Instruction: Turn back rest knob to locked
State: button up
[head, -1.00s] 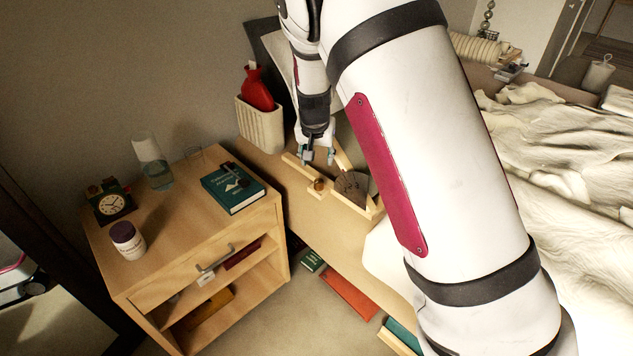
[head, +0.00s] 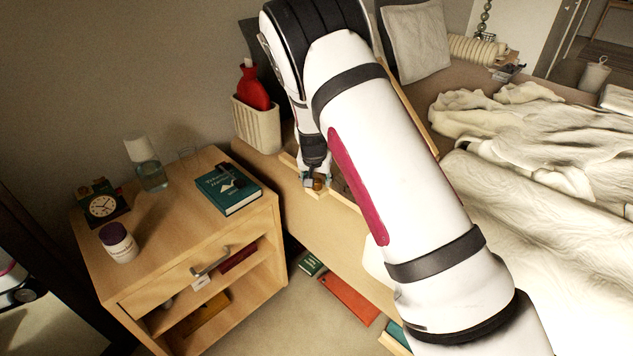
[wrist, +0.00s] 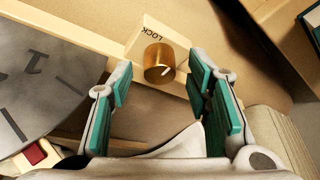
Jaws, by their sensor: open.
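The brass back rest knob (wrist: 159,64) sits on a pale wooden plate marked LOCK (wrist: 150,34). Its pale pointer line faces the lower right in the wrist view, away from the LOCK lettering above it. My gripper (wrist: 160,78) is open, with one teal-padded finger on each side of the knob and a visible gap at each. In the head view my gripper (head: 314,176) is right at the small brass knob (head: 318,185) on the wooden frame. I cannot tell whether a finger touches the knob there.
A grey dial with numerals (wrist: 35,85) and a red block (wrist: 35,153) lie left of the knob. A cream bin (head: 258,125) with a red bottle (head: 252,88) stands behind. A nightstand (head: 150,260) is at left; the bed (head: 550,170) is at right.

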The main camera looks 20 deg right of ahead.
jog(key=shift+w+f, duration=0.1)
jog(key=shift+f, duration=0.15)
grip_shut()
